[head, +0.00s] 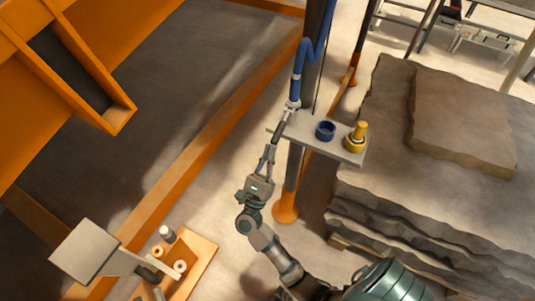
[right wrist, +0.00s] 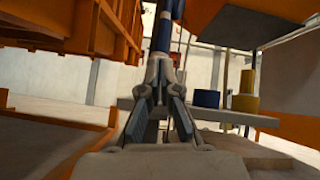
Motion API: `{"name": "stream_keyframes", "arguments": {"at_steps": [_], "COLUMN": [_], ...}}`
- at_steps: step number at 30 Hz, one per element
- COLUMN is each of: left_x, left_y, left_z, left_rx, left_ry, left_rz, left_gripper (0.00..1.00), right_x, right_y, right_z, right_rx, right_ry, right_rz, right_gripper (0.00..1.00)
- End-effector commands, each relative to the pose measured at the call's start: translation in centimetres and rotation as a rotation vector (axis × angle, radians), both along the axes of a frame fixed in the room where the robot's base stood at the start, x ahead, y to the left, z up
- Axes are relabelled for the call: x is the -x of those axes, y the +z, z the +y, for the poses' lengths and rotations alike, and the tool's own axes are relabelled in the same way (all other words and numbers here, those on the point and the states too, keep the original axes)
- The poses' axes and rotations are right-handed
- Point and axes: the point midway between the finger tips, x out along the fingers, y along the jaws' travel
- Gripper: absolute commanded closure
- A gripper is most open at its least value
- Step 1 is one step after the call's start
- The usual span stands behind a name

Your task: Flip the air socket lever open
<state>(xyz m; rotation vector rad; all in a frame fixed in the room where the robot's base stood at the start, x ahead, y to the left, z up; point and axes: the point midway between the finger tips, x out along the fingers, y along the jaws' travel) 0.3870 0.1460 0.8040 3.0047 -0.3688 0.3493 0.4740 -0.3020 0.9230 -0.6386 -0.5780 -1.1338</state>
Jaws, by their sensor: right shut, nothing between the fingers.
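The air socket (head: 291,107) is a light grey coupling at the lower end of a blue hose (head: 298,72), by the left end of a grey shelf. A short dark piece (head: 281,128), perhaps its lever, slants down from it; I cannot tell its position for sure. My right gripper (head: 269,150) is just below this piece, pointing up at it, shut and empty. In the right wrist view its fingertips (right wrist: 161,66) are together in front of the hose's lower end, which they partly hide. I cannot tell whether they touch. My left gripper is not in view.
The grey shelf (head: 310,147) holds a blue ring (head: 325,130) and a yellow fitting (head: 356,138), right of my gripper. A post stands behind it. Stacked stone slabs (head: 430,200) lie right. An orange frame (head: 185,165) runs along the left. Open floor lies between.

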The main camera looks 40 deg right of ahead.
Motion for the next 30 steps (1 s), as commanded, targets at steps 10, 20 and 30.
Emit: {"name": "stream_keyframes", "arguments": {"at_steps": [10,20,30], "left_x": [-0.1,-0.1,-0.2], "left_y": [-1.4,-2.7,-3.2], "left_z": [-0.4,-0.3,0.4], "left_rx": [-0.043,-0.067,-0.063], "left_ry": [-0.002,-0.002,-0.001], "left_rz": [0.132,0.208,0.221], "left_gripper": [0.6,0.6,0.6], "right_x": [0.5,0.5,0.5], "right_y": [2.7,3.4,3.4], "right_z": [0.2,0.3,0.3], "right_rx": [-0.005,-0.009,-0.009], "right_ry": [-0.011,-0.01,-0.011], "right_rz": [-0.013,-0.008,-0.005], "right_gripper": [1.0,1.0,1.0]}}
